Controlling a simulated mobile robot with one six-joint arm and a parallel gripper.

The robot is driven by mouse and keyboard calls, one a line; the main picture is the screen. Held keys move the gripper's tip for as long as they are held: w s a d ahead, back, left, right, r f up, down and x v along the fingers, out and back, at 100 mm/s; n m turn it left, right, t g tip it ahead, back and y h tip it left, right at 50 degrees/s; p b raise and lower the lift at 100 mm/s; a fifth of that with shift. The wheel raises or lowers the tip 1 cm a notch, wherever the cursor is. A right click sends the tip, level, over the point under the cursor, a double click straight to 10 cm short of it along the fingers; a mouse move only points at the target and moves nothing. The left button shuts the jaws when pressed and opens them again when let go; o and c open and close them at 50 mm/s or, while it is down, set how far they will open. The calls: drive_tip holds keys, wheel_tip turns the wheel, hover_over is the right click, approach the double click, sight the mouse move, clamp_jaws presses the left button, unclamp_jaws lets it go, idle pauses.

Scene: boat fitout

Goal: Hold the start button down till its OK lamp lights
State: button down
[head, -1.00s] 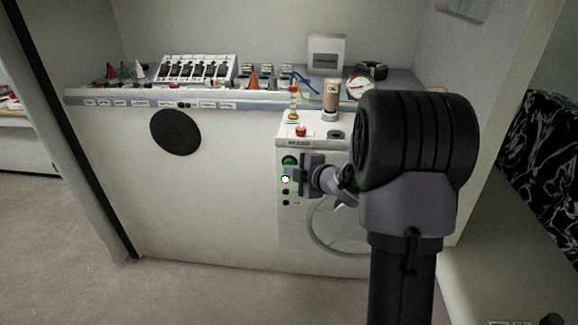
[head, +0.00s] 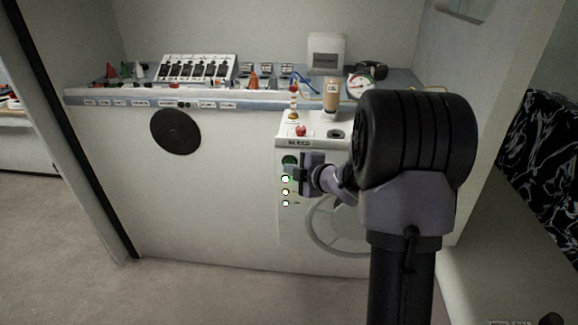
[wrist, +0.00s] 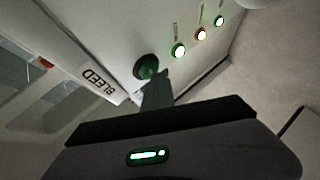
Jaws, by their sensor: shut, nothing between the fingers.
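The round green start button (head: 289,160) is on the upper front of the white panel. It also shows in the wrist view (wrist: 145,66). My gripper (head: 289,169) is shut and empty. In the wrist view its fingertips (wrist: 158,80) lie at the button's face and cover part of it; they appear to touch it, but I cannot tell how far it is pressed. Three lamps in a row beside the button are lit: a green one (wrist: 179,50), an orange one (wrist: 201,34) and a farther green one (wrist: 219,21). Their labels are too small to read.
A red button (head: 301,131) and a bottle (head: 331,96) are on top of the white unit. A panel marked BLEED (wrist: 98,80) is beside the start button. The floor at left is clear.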

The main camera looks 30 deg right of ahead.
drive_tip(key=shift+s+a+b, duration=0.45)
drive_tip(key=shift+s+a, duration=0.05)
drive_tip(key=shift+s, duration=0.25)
drive_tip(key=s+a+b, duration=0.1)
drive_tip(key=s, duration=0.1)
drive_tip(key=s+a+b, duration=0.1)
drive_tip(key=s, duration=0.1)
drive_tip(key=shift+a, duration=0.4)
